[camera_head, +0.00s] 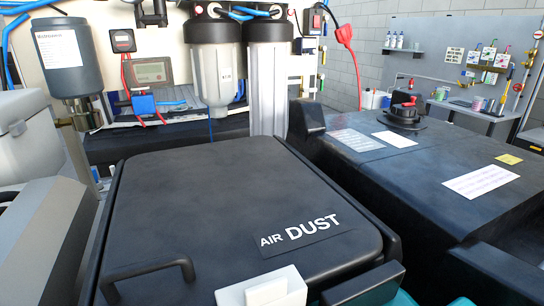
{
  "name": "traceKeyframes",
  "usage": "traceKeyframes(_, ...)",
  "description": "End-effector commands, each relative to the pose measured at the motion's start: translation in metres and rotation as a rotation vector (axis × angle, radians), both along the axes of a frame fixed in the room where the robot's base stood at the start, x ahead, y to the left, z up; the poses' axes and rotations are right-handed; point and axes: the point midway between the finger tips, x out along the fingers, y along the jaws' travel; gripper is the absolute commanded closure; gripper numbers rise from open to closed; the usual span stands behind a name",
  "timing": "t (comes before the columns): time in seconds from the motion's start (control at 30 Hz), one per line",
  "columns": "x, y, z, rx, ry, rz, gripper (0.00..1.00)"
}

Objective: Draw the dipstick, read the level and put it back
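No dipstick can be made out for certain. A round black cap with a red handle (405,112) sits on top of the dark tank (440,150) at the right; I cannot tell whether a dipstick is part of it. No gripper fingers can be made out in the head view. Light grey rounded shapes at the left edge may be parts of my arm, but I cannot be sure.
A large black lid marked "AIR DUST" (250,190) with a handle (150,270) fills the middle foreground. Filter housings (216,75), a grey cylinder (68,55) and a gauge box (152,72) stand behind. A red cable (346,40) hangs at the back. A workbench (470,110) is far right.

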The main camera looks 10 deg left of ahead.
Motion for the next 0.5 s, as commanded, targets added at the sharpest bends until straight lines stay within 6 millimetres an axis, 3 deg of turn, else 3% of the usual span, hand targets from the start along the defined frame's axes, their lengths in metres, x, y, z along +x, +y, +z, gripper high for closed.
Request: traceKeyframes(0.5,0.0082,-0.0038,-0.0088,-0.003,0.007,-0.017,1.0)
